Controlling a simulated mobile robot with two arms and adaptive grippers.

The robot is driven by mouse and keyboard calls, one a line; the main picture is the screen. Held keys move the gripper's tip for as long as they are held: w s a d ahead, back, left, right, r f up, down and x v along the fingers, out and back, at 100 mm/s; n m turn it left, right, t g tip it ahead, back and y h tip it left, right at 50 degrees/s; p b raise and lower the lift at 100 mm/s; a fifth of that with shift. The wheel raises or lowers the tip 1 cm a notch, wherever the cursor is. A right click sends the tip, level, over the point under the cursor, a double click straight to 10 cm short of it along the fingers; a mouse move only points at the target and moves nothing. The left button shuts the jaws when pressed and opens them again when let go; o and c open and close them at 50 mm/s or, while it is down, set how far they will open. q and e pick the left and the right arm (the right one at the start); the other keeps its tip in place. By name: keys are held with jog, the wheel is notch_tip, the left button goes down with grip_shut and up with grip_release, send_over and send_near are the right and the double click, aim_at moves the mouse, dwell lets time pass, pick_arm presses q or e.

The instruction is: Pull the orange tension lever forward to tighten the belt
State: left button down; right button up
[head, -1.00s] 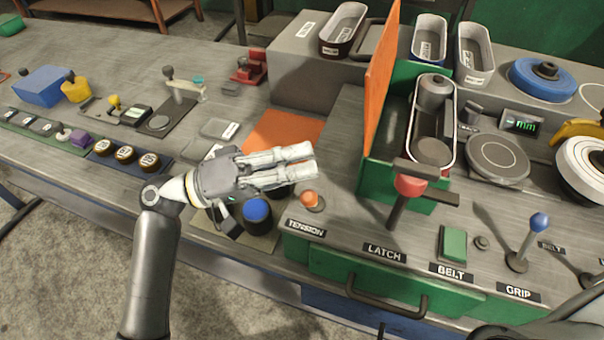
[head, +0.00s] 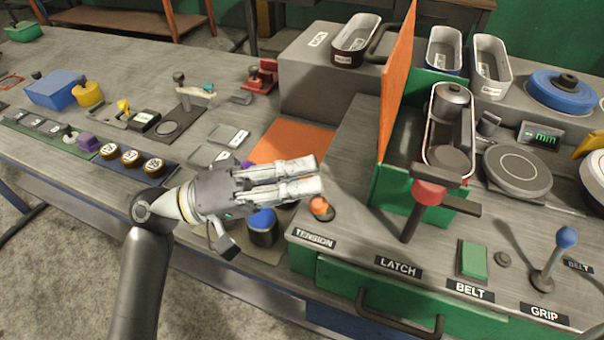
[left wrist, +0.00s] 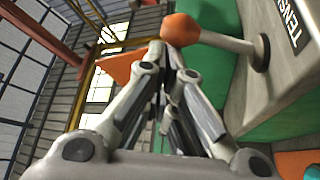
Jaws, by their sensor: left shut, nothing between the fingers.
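The tension lever's orange knob (head: 319,206) stands at the left end of the console top, behind the TENSION label (head: 313,238). In the left wrist view the knob (left wrist: 180,28) sits on a pale shaft (left wrist: 228,44) rising from a round boot. My left gripper (head: 316,178) is shut and empty, its fingers pointing right, with the tips just behind the knob in the head view. In the left wrist view its fingertips (left wrist: 170,66) show close to the knob. I cannot tell whether they touch it. My right gripper is out of view.
A red-topped latch lever (head: 428,192), a green belt button (head: 474,258) and a blue-knobbed grip lever (head: 566,238) stand to the right. A blue-topped cylinder (head: 263,226) stands beside the gripper. An upright orange panel (head: 397,85) rises behind.

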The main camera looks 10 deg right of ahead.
pick_arm(q)
jog(key=shift+a+f, duration=0.1)
jog(key=v, duration=1.2)
jog(key=shift+s, duration=0.1)
